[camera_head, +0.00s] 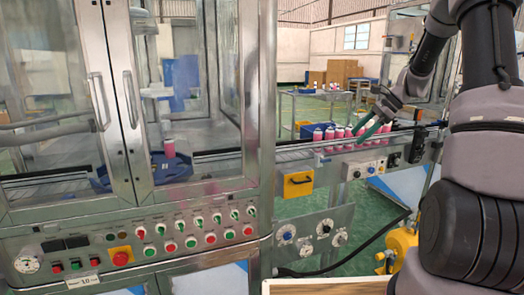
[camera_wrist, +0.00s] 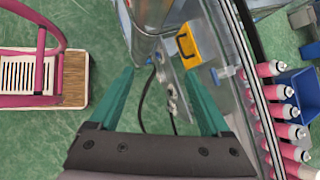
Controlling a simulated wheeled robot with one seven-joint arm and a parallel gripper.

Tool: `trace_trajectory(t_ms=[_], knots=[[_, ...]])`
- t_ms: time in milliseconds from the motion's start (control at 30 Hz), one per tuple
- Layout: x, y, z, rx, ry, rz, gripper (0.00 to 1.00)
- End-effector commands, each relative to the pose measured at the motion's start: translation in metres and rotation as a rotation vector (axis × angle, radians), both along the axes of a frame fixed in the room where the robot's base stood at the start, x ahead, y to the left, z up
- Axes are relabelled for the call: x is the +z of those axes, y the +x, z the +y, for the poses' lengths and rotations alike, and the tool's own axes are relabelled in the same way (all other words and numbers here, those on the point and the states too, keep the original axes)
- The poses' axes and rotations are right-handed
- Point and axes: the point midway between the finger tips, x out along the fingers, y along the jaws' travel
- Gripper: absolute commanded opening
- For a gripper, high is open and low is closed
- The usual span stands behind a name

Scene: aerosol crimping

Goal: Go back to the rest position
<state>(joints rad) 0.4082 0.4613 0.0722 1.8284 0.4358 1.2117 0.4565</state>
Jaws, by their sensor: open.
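My gripper (camera_head: 366,128) is in front of the conveyor at the right of the head view, near a row of pink aerosol cans (camera_head: 338,133). In the wrist view my gripper (camera_wrist: 160,95) shows two green fingers spread wide apart, with nothing between them but the floor and the machine's side behind. The pink cans (camera_wrist: 283,113) stand in a line on the conveyor (camera_wrist: 245,60) at the right of the wrist view, apart from the fingers.
A glass-doored machine (camera_head: 140,100) with a button panel fills the left of the head view. A yellow box (camera_head: 298,184) sits on its side. A pink frame (camera_wrist: 45,60) on a wooden board (camera_wrist: 76,78) stands at the wrist view's left. Green floor lies between.

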Motion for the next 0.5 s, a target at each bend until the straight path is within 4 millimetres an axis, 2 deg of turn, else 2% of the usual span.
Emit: trace_trajectory(t_ms=[33, 200, 400, 500], knots=[[0.023, -0.014, 0.012, 0.053, -0.048, -0.046, 0.81], [0.078, -0.064, 0.042, 0.235, -0.214, -0.192, 0.81], [0.126, -0.132, 0.070, 0.440, -0.402, -0.367, 0.81], [0.143, -0.168, 0.080, 0.539, -0.492, -0.455, 0.81]])
